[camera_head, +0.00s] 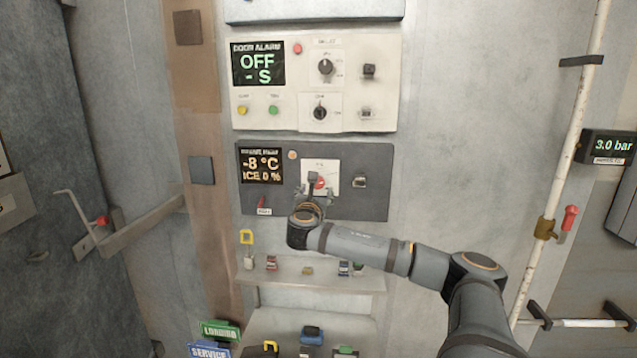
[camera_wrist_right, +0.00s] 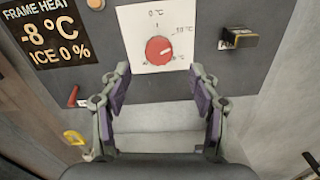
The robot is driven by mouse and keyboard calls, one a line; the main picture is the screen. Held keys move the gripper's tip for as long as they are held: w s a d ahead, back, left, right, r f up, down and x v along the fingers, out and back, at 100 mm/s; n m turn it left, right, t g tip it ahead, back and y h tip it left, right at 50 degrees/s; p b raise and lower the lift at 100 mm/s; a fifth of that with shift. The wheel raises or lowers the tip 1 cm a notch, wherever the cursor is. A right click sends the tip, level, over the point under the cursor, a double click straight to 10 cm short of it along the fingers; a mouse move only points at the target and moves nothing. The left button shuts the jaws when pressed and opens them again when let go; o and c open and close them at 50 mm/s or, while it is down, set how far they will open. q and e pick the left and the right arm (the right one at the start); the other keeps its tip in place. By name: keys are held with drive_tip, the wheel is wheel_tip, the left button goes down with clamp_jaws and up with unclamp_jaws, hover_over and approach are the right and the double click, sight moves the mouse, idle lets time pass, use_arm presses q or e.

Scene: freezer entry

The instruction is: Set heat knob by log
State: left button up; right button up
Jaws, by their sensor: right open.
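The red heat knob (camera_wrist_right: 158,50) sits on a white square plate (camera_wrist_right: 181,17) with printed marks around it, on the dark frame heat panel (camera_head: 226,179). Its pale pointer mark points right and slightly up in the wrist view. In the head view the knob (camera_head: 320,183) is partly hidden by my gripper. My right gripper (camera_wrist_right: 159,88) is open and empty, in front of and just below the knob, its fingers to either side and apart from it. The panel display (camera_wrist_right: 48,38) reads FRAME HEAT, -8 °C, ICE 0 %. My left gripper is not in view. No log shows clearly.
A door alarm panel (camera_head: 390,55) above reads OFF, - S and carries knobs, buttons and switches. A dark switch (camera_wrist_right: 240,38) sits right of the knob, a red lever (camera_wrist_right: 74,97) lower left. A shelf (camera_head: 330,284) with small items is below. A pipe (camera_head: 585,80) runs at right.

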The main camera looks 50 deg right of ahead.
sight(319, 181)
drive_tip(key=p+x, duration=0.3)
drive_tip(key=x, duration=0.6)
drive_tip(key=shift+w+a, duration=0.1)
drive_tip(key=c, duration=1.2)
drive_tip(key=shift+f, duration=0.1)
